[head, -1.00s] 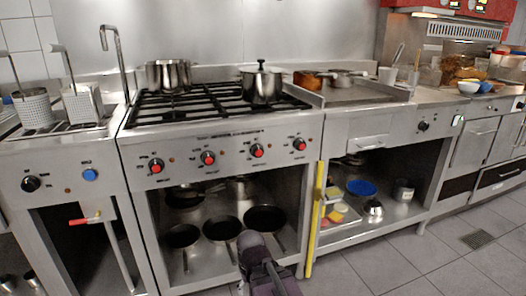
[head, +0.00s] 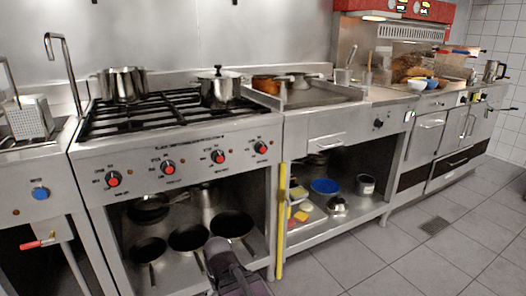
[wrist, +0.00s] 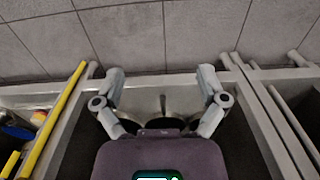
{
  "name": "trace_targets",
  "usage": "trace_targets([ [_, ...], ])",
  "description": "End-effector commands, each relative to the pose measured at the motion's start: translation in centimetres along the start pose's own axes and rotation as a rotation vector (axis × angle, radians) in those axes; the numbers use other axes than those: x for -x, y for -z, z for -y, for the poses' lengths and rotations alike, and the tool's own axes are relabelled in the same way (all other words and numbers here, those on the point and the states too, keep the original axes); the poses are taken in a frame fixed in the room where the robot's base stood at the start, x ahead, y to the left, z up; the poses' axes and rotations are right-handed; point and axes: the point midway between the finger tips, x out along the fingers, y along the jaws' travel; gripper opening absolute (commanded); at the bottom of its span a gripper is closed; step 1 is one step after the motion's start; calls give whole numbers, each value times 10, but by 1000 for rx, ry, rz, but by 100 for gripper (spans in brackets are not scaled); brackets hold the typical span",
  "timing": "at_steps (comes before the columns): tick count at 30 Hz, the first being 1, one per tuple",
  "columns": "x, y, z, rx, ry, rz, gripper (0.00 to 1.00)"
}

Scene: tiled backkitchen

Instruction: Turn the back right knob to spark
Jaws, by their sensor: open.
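The stove (head: 130,139) has a front panel with a row of several red knobs. The rightmost red knob (head: 261,148) sits near the panel's right end, with the knob to its left (head: 218,157) close by. Printed labels by the knobs are too small to read. My gripper shows at the bottom of the head view, low in front of the stove's open shelf and below the knobs. In the wrist view my gripper (wrist: 160,90) has its fingers spread wide with nothing between them. It touches no knob.
Two pots (head: 216,87) stand on the burners. Pans (head: 232,224) lie on the shelf below. A yellow bar (head: 281,222) stands upright at the stove's right edge. A griddle unit (head: 325,97) adjoins on the right. The tiled floor (head: 400,260) at right is clear.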

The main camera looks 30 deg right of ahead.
Motion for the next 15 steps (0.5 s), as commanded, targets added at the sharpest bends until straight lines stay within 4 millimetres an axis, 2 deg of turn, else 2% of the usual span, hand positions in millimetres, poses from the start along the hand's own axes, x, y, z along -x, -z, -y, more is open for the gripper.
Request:
trace_targets([
  [8,22,24,-2,-212,166,-96,93],
  [15,68,66,-15,-602,473,-227,93],
])
